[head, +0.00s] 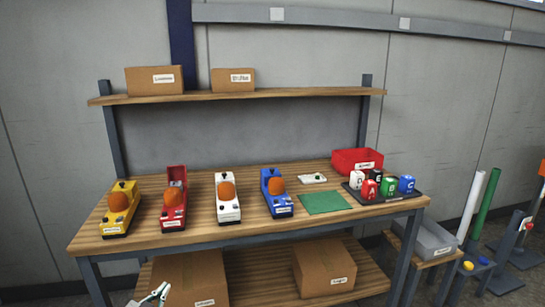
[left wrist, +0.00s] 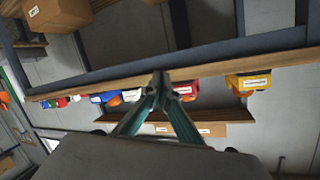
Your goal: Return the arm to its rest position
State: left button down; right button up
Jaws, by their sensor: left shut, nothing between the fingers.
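My left gripper (head: 157,292) shows at the bottom left of the head view, low in front of the workbench. It is shut with nothing between its fingers. In the left wrist view its two fingers (left wrist: 160,80) meet at the tips, with the bench's front edge beyond them. That view is upside down. No right gripper shows in either view.
Boxes (head: 325,268) fill the lower shelf.

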pick_arm(q)
jog(key=s+d+f+g, duration=0.1)
jog(key=s+d+f, duration=0.3)
jog(key=s, duration=0.6)
jog(key=s+d+f+g+h, duration=0.1)
jog(key=s+d+f, duration=0.3)
jog(key=s, duration=0.7)
jog(key=s+d+f+n+g+h, duration=0.1)
jog(key=s+d+f, duration=0.3)
jog(key=s, duration=0.6)
notch_tip(320, 180, down, 2)
jog(key=shift+s+d+g, duration=0.3)
jog(key=shift+s+g, duration=0.05)
jog(key=shift+g, duration=0.35)
